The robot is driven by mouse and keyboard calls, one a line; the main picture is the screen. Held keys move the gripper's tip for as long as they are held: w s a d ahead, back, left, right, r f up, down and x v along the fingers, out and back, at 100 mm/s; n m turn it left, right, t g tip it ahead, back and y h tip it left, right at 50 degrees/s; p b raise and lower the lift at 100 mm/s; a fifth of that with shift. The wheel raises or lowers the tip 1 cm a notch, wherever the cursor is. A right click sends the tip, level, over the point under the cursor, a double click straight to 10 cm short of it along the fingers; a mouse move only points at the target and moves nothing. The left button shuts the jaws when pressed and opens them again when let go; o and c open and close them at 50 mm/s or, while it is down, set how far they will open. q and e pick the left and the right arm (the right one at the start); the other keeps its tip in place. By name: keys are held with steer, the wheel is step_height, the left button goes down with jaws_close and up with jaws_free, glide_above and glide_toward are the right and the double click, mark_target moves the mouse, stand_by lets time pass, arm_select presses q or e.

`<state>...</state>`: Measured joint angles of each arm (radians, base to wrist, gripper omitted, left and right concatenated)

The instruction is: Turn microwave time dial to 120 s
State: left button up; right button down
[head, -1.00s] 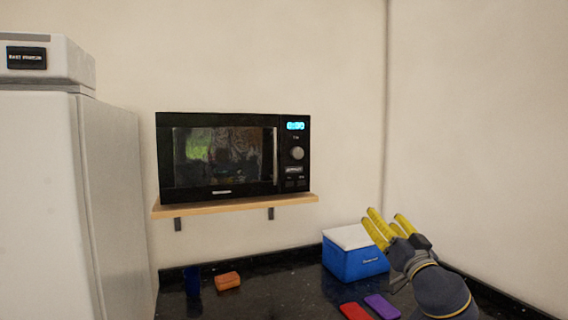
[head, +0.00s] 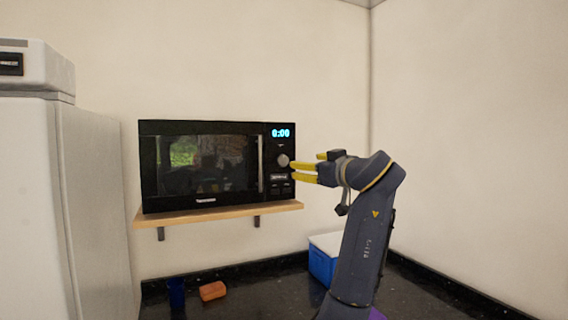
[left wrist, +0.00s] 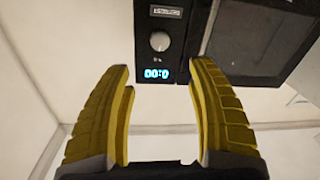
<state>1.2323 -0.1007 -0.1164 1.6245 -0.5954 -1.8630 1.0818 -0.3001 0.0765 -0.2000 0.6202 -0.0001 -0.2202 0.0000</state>
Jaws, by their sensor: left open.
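The black microwave (head: 205,165) sits on a wooden shelf. Its round grey time dial (head: 283,160) is on the right-hand panel, below a lit blue display (head: 280,133) reading 0:00. My left gripper (head: 293,171) is open just right of the dial, its yellow fingers pointing left toward the panel. In the left wrist view the microwave appears upside down. There the dial (left wrist: 160,41) lies ahead of the open fingertips (left wrist: 160,66), roughly centred between them and apart from both. The display (left wrist: 157,74) shows between the fingers. My right gripper is not in view.
The wooden shelf (head: 215,213) is fixed to the wall. A white fridge (head: 35,200) stands at left. A blue cooler (head: 322,262), partly behind my arm, a dark blue cup (head: 176,294) and an orange block (head: 213,291) are on the black counter below.

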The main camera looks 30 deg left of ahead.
mark_target(284, 161)
arm_select(q)
steer(key=x, duration=1.4)
jaws_close()
